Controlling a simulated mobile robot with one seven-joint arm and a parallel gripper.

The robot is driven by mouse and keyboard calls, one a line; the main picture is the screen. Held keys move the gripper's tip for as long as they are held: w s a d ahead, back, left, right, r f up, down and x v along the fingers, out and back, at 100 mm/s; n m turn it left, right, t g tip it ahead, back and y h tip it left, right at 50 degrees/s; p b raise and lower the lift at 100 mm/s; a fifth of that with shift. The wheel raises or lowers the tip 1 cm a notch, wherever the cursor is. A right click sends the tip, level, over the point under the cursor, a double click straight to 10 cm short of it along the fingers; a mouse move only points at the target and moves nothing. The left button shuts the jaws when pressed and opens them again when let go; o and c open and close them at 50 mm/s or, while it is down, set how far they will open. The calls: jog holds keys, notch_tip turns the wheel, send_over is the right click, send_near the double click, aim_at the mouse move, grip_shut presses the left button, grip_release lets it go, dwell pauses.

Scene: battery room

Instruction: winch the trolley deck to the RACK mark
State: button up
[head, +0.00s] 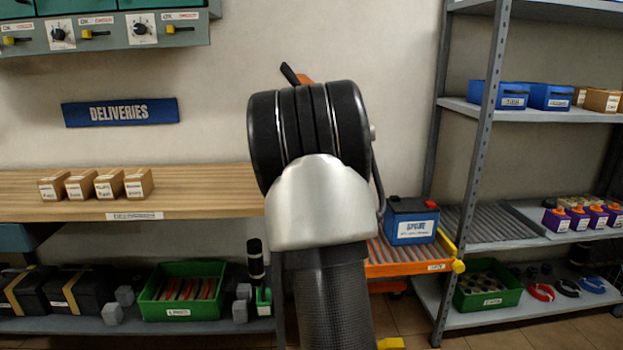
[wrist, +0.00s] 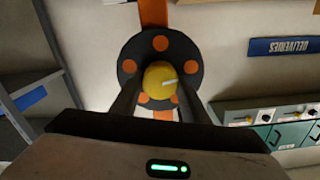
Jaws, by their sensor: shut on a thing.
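In the wrist view, a dark round hub with orange spots (wrist: 129,66) sits on an orange post (wrist: 154,12). A yellow knob (wrist: 158,74) stands out at its middle. My gripper (wrist: 160,84) is shut on this knob, one dark finger on each side. In the head view my arm hides the gripper and most of the winch; only a small orange and black piece (head: 304,80) shows above it. The orange trolley deck (head: 408,268) with rollers shows right of my arm, beside the grey rack. A blue, black-topped battery (head: 411,222) stands on it. I cannot make out a RACK mark.
The grey rack (head: 482,140) with roller shelf (head: 490,222) and bins stands at right. A wooden bench (head: 215,188) with several small boxes stands at left, with a green crate (head: 183,290) below. A green cabinet (head: 120,30) hangs above the DELIVERIES sign (head: 121,112).

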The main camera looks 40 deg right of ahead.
dwell(0.3)
jog(key=o, duration=1.1)
jog(key=shift+c, duration=0.2)
jog(key=p+v, duration=0.1)
jog(key=v, duration=1.6)
jog(key=shift+s, duration=0.25)
